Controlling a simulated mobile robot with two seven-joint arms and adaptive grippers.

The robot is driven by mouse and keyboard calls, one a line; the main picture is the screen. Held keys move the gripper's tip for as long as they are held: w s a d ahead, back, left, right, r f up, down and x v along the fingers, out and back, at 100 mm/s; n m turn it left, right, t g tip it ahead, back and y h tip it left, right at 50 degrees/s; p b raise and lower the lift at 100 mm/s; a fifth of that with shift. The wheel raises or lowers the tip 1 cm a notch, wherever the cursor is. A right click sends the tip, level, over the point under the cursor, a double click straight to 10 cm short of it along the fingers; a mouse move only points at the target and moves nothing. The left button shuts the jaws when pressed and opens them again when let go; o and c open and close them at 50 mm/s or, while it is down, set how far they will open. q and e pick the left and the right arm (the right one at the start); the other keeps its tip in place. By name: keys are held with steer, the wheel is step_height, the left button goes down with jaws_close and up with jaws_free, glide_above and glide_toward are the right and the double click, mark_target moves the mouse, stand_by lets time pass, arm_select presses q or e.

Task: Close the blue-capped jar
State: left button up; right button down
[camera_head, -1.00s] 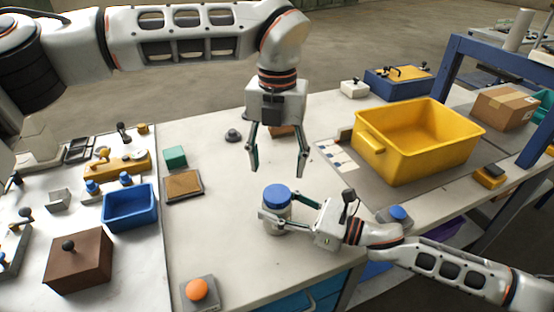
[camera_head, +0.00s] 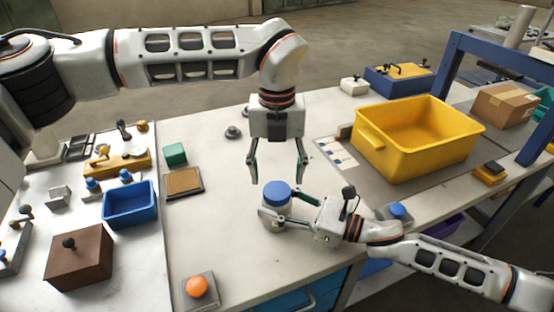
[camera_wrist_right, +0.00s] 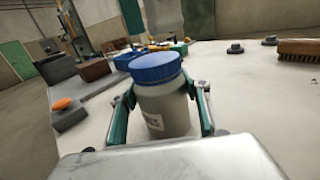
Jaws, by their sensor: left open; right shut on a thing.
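The jar (camera_head: 272,222) stands upright on the table near its front edge, with the blue cap (camera_head: 277,192) sitting on its top. It also shows in the right wrist view (camera_wrist_right: 167,112), with a pale label on its side and the blue cap (camera_wrist_right: 155,67) above. I cannot tell whether the cap is threaded tight. My right gripper (camera_head: 278,218) is shut around the jar's body from the right. My left gripper (camera_head: 278,180) points down directly above the cap, its fingers open and spread on either side, with the tips near cap height.
A yellow bin (camera_head: 418,142) stands to the right. A blue tray (camera_head: 130,206) and a brown box (camera_head: 79,260) are to the left. An orange button (camera_head: 197,287) is at the front, and a blue button (camera_head: 397,210) right of my right gripper.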

mark_target(277, 190)
arm_select(q)
steer(key=shift+f, duration=2.05)
steer(key=c, duration=1.2)
steer(key=shift+o, duration=0.2)
steer(key=m, duration=0.8)
steer(key=o, duration=1.2)
steer(key=shift+r, duration=0.1)
steer(key=shift+r, duration=2.15)
